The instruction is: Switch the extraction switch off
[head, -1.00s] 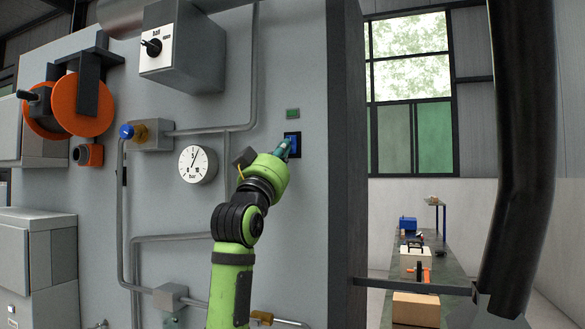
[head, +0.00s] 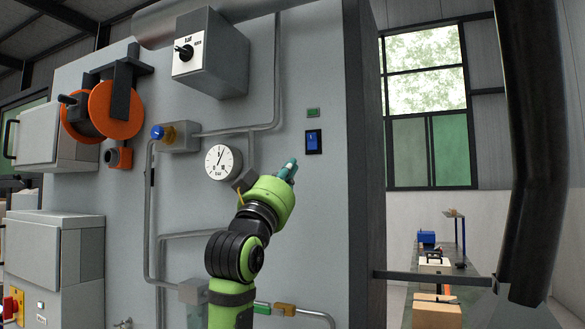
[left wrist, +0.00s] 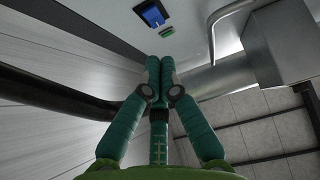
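A blue rocker switch (head: 314,142) in a black frame sits on the grey wall panel, right of centre in the head view. A small green label (head: 312,112) is above it, too small to read; I take this as the extraction switch. My left gripper (head: 290,169) is just below and left of the switch, its teal fingertips together, holding nothing and apart from the switch. In the left wrist view the fingertips (left wrist: 160,62) are closed together, with the blue switch (left wrist: 153,15) and green label (left wrist: 166,31) beyond them. My right gripper is not in view.
The panel ends at a dark edge (head: 365,160) to the right. A bench with boxes (head: 435,310) stands beyond it.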

